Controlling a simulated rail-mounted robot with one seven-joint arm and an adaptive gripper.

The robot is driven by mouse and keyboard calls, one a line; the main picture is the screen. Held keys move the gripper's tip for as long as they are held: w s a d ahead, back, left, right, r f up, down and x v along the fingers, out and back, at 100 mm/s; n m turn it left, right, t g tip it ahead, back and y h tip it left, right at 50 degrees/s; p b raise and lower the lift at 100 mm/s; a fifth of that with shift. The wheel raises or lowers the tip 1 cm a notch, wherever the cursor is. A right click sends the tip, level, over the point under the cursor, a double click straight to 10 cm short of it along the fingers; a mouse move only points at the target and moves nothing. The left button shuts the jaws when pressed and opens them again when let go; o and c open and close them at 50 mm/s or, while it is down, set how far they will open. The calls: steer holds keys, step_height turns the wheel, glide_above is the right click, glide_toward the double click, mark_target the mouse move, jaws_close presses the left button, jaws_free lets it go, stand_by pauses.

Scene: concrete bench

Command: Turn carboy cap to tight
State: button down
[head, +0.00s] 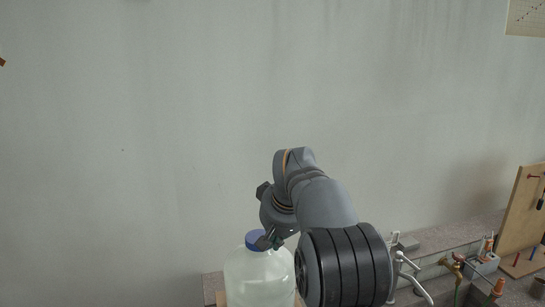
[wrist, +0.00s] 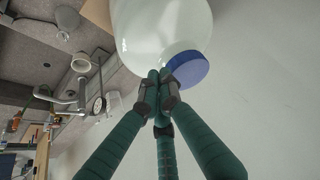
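The carboy (head: 260,278) is a pale, translucent bottle standing upright on the bench at the bottom of the head view. Its blue cap (head: 254,239) is on its neck. In the wrist view the carboy (wrist: 160,28) is at the top and the cap (wrist: 188,69) points down and right. My gripper (head: 270,240) is at the cap's right side in the head view. In the wrist view its green fingers (wrist: 158,88) have their dark tips close together, overlapping the cap's edge, not around it. No object shows between the tips; contact with the cap is unclear.
A tap (head: 405,270) and a brass valve (head: 457,266) stand to the right of my arm. A wooden pegboard panel (head: 522,222) is at the far right.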

steer(key=shift+f, duration=0.4)
steer(key=shift+a+r, duration=0.1)
steer(key=shift+a, duration=0.15)
steer(key=shift+d, duration=0.1)
steer(key=shift+w+a, duration=0.2)
steer(key=shift+a, duration=0.05)
steer(key=shift+s+a, duration=0.1)
steer(key=shift+a, duration=0.1)
stand_by(0.4)
steer(key=shift+s+a, duration=0.45)
steer(key=shift+a, duration=0.7)
steer(key=shift+s+a, duration=0.1)
steer(key=shift+a, duration=0.5)
steer(key=shift+s+b, duration=0.25)
steer(key=shift+b, duration=0.2)
